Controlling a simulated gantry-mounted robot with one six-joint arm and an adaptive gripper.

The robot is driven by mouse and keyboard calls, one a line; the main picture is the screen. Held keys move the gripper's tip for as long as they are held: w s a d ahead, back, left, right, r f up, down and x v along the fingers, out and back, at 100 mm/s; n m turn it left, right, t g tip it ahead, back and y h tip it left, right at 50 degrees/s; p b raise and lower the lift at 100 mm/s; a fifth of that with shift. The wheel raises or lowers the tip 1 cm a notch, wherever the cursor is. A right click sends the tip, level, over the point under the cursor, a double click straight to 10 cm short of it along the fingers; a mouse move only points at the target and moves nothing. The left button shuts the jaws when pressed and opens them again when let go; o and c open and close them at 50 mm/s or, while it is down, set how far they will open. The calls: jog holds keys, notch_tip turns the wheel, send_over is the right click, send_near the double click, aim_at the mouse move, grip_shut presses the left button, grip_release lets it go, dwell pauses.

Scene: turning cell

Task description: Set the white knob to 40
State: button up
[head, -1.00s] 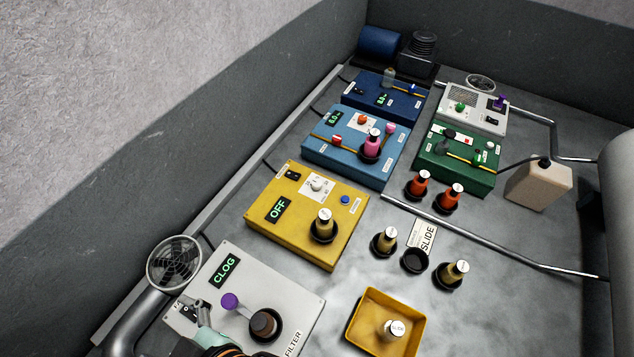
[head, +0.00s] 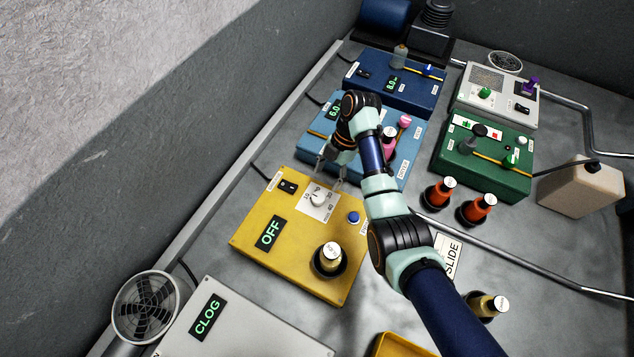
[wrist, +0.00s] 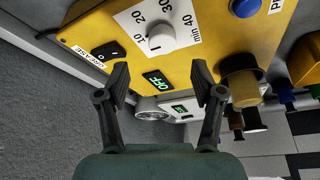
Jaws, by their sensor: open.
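The white knob (head: 318,199) sits on a pale dial plate with numbers on the yellow box (head: 255,212). It also shows in the wrist view (wrist: 161,38), beyond and between my fingertips, beside the printed 10, 20, 30 and 40. A dark mark on the knob lies on its side toward the 10, but its exact setting is hard to read. My gripper (head: 331,172) is open and empty, near the knob at the far edge of the yellow box. In the wrist view its two fingers (wrist: 162,76) are wide apart and do not touch the knob.
The yellow box also carries an OFF display (head: 269,233), a black rocker switch (head: 288,187), a blue button (head: 353,217) and a bottle in a holder (head: 330,259). A light blue box (head: 402,165) stands just behind, partly hidden by my arm.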

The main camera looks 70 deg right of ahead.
aim_at(319, 197)
jog(key=x, duration=0.2)
jog(key=b+x, duration=0.1)
jog(key=x, duration=0.5)
jog(key=shift+a+b, duration=0.35)
jog(key=shift+b, duration=0.05)
jog(key=c, duration=1.1)
jog(key=shift+r, duration=0.1)
